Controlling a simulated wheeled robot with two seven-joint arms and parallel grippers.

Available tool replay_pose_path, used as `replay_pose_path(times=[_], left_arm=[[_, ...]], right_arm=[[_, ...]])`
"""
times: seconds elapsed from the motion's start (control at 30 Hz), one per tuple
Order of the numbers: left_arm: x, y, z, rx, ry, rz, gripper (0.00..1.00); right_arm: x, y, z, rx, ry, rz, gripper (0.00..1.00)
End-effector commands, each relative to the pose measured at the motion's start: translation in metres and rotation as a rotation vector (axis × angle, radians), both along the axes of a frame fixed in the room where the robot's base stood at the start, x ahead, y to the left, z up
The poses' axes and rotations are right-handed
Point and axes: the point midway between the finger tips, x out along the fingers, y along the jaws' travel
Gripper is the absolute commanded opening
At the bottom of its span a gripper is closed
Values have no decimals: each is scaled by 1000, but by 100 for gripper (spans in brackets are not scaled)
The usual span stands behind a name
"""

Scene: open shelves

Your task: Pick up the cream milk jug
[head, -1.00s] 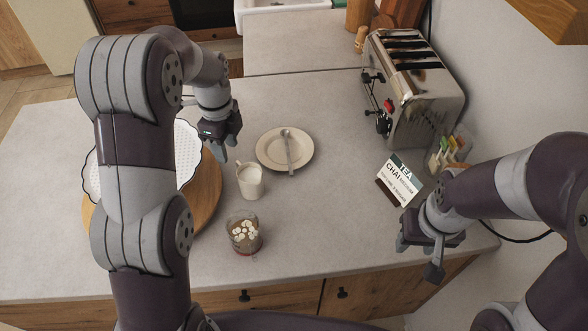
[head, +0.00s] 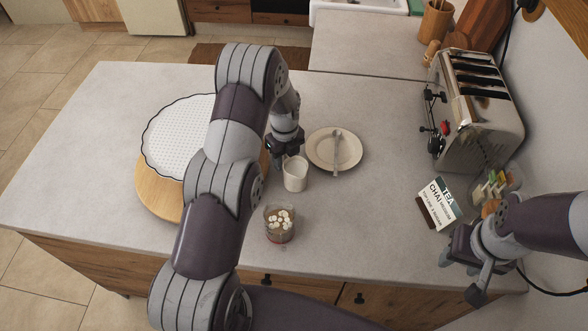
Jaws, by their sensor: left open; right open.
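The cream milk jug (head: 295,176) stands upright on the grey counter, in front of and left of a small plate. My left gripper (head: 279,164) is open, pointing down just left of and behind the jug. It is close to the jug, and I cannot tell whether it touches. Its fingertips are partly hidden by my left arm and the jug. The jug's handle is not clear from here. My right gripper (head: 474,275) is open and empty at the counter's front right, near the tea sign.
A plate with a spoon (head: 335,150) lies right of the jug, and a glass with a white-topped dessert (head: 280,224) stands in front. A round wooden board (head: 156,193) carries a white scalloped tray (head: 177,137). A toaster (head: 476,105) and a tea sign (head: 439,204) stand right.

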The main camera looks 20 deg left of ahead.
Motion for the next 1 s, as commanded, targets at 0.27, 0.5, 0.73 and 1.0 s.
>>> replay_pose_path(times=[0.27, 0.5, 0.73, 1.0], left_arm=[[1, 0, -1, 0, -1, 0, 15], [1, 0, 0, 1, -3, 0, 0], [1, 0, 3, 1, -4, 0, 0], [-2, -8, 43, 0, -5, -3, 0]], right_arm=[[0, 0, -1, 0, 1, 0, 46], [0, 0, -1, 0, 0, 0, 46], [0, 0, -3, 0, 0, 0, 46], [0, 0, -22, 0, 1, 0, 46]])
